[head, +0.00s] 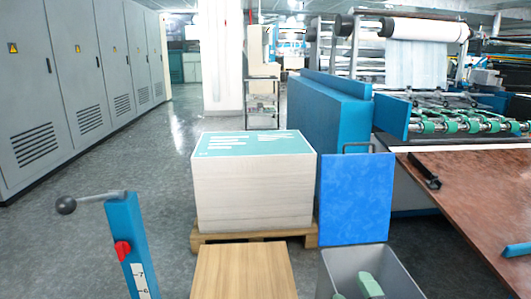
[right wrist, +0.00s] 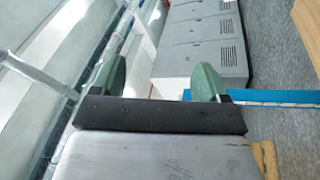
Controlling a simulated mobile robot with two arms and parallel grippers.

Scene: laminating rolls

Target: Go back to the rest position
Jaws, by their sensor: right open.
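My right gripper (head: 354,290) shows at the bottom edge of the head view as two green fingertips in front of the grey bin. In the right wrist view, the right gripper (right wrist: 160,78) has its two green fingers wide apart with nothing held between them. Its dark bar crosses the middle of that view. I cannot tell how deep the fingertips are relative to the bin's rim. My left gripper is in neither view.
A grey bin (head: 408,273) stands at the bottom. Behind it are a blue panel (head: 355,205) and a paper stack (head: 255,190) on a pallet. A wooden top (head: 243,272) and blue post (head: 127,240) stand left. A brown table (head: 465,195) is right. The left aisle floor is clear.

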